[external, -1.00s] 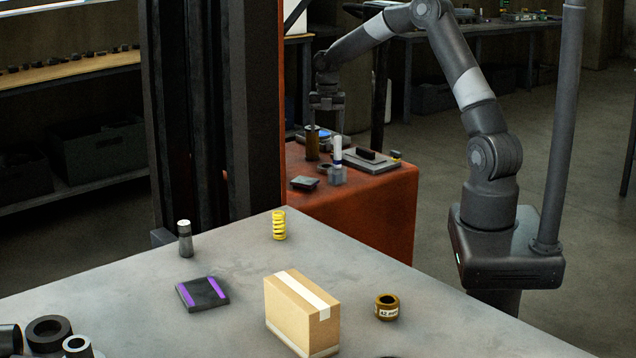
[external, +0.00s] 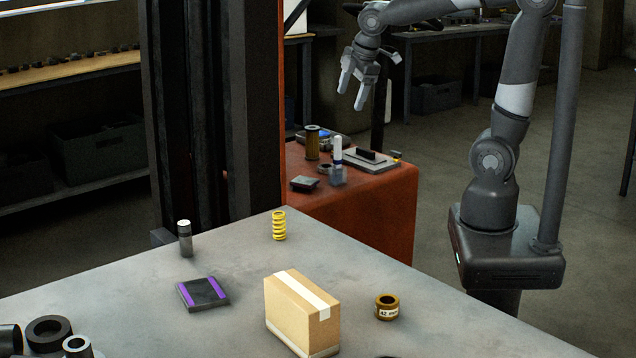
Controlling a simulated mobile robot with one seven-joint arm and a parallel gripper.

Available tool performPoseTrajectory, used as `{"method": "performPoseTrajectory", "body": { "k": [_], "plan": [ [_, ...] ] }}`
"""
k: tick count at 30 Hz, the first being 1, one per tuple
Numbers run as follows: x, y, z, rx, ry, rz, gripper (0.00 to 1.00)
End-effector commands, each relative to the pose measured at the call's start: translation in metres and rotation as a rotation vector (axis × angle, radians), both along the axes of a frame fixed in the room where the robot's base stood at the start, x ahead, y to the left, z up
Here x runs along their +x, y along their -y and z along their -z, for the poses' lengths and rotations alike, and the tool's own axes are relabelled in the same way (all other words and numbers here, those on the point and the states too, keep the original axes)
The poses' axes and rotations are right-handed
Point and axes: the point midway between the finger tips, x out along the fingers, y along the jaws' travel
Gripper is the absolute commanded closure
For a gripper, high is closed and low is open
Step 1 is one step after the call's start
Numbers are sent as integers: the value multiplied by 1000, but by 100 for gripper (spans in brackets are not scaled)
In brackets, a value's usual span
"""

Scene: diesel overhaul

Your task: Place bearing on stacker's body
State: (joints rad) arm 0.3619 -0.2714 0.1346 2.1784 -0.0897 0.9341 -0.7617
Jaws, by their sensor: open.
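The stacker's orange-red body (external: 375,225) stands behind the grey table, beside its dark mast (external: 215,110). A tall brown-bronze cylinder (external: 312,144), which looks like a bearing sleeve, stands upright on top of the body, toward its back left. A shorter bronze ring marked 42 mm (external: 387,308) sits on the grey table; I cannot tell for sure which of the two is the task's bearing. My gripper (external: 353,88) is open and empty, raised above and to the right of the tall cylinder, clear of it.
The body's top also holds a dark block (external: 304,183), a white-topped marker-like item (external: 337,158), a small dark ring (external: 323,169) and a flat grey plate (external: 372,164). The grey table (external: 130,285) carries a cardboard box (external: 290,318), a yellow spring (external: 279,226) and a purple-striped pad (external: 203,294).

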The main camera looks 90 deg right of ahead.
Motion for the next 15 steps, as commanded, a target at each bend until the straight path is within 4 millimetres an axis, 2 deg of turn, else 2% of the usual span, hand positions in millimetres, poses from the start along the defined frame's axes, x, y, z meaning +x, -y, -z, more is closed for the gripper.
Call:
{"method": "performPoseTrajectory", "body": {
  "k": [1,6,12,15],
  "plan": [
    [-14,-16,-5,21,39,42,30],
    [-60,-55,-9,135,150,225,30],
    [-104,-85,-3,287,237,399,30],
    [-117,-92,1,340,257,455,30]
  ]
}}
